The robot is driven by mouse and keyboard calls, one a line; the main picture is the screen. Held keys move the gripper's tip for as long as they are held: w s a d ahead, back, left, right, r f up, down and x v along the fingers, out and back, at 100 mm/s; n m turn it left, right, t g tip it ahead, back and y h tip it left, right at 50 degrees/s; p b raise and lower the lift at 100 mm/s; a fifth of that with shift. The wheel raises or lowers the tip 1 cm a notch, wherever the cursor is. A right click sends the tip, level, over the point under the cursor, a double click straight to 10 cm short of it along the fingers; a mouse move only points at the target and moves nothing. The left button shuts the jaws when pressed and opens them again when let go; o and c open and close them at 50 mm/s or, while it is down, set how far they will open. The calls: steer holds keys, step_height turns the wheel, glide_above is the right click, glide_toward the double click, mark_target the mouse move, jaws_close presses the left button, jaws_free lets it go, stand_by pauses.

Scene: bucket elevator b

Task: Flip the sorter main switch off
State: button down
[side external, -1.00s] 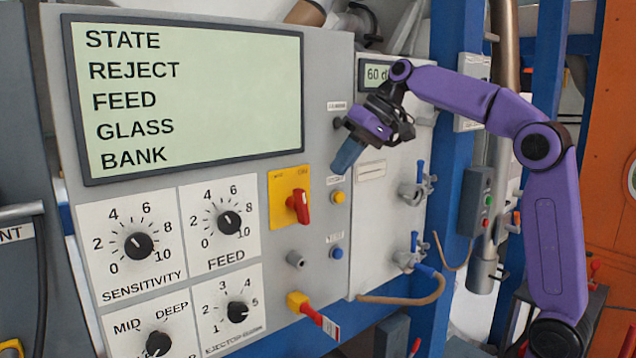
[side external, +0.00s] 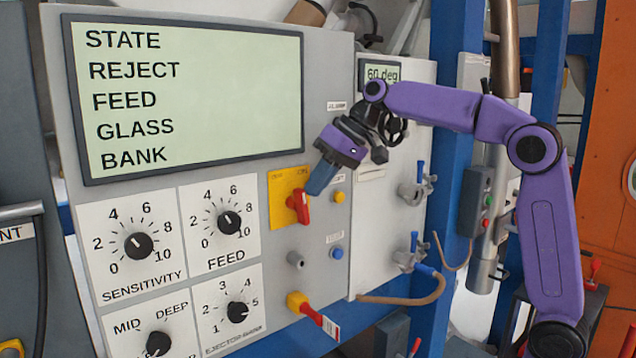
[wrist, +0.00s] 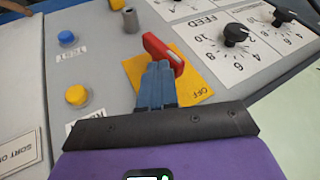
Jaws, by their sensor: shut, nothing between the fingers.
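The sorter main switch is a red handle (side external: 299,207) on a yellow plate (side external: 282,190), right of the dials in the side external view. The handle (wrist: 163,52) and plate (wrist: 193,80) also show in the wrist view, where "OFF" is printed at the plate's lower right corner. My gripper (side external: 315,190) is shut and empty, with its blue fingers angled down just above and right of the handle. In the wrist view the fingertips (wrist: 159,67) are right beside the handle and cover part of the plate. I cannot tell whether they touch the handle.
A yellow button (side external: 338,197), a blue button (side external: 336,253) and a grey stub (side external: 296,259) are near the switch. A red-tipped lever (side external: 312,313) sticks out below. The dial panels (side external: 220,218) lie left, under the large screen (side external: 190,95).

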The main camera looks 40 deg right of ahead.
mark_target(301, 190)
steer(key=shift+a+r+h, duration=0.2)
steer(key=shift+a+h, duration=0.25)
steer(key=shift+h, duration=0.35)
steer(key=shift+a+r+n+h, duration=0.15)
steer(key=shift+a+n+h, duration=0.3)
steer(key=shift+h, duration=0.45)
steer(key=shift+a+h, duration=0.65)
steer(key=shift+h, duration=0.45)
steer(key=shift+a, duration=0.2)
steer(key=shift+r, duration=0.15)
steer(key=v, duration=0.7)
steer(key=shift+s, duration=0.15)
